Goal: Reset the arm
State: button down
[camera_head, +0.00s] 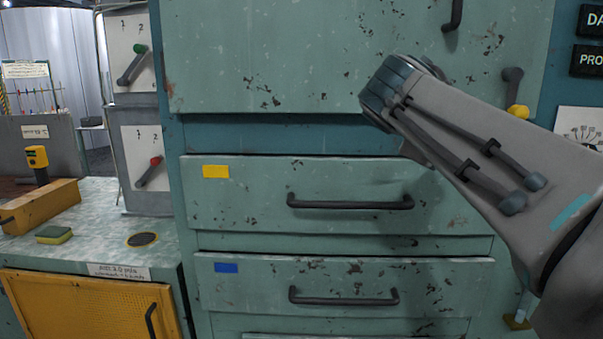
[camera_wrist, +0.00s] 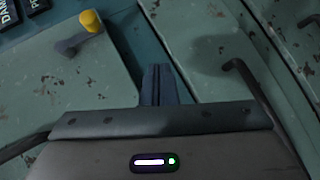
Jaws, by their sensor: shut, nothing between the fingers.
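My arm (camera_head: 470,150) reaches in from the right in the head view, in front of a worn teal cabinet. Its front end is in front of the cabinet, near the gap above the top drawer; the fingers are hidden there. In the wrist view my gripper (camera_wrist: 160,82) shows as two dark fingers close together, shut and empty. The cabinet face lies behind the fingertips.
A drawer with a yellow label (camera_head: 215,171) and one with a blue label (camera_head: 226,268) have dark handles. A counter at left holds a sponge (camera_head: 54,234) and a yellow tool (camera_head: 38,162).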

jog(key=s+a+f+m+g+y+p, duration=0.3)
jog(key=s+a+f+y+p, duration=0.2)
jog(key=s+f, duration=0.3)
jog(key=s+a+f+m+g+y+p, duration=0.3)
jog(key=s+f, duration=0.6)
jog(key=f, duration=0.6)
jog(key=a+y+p, duration=0.2)
jog(key=a+p, duration=0.1)
jog(key=shift+a+p, duration=0.25)
jog(key=shift+p, duration=0.15)
jog(key=shift+d, duration=0.15)
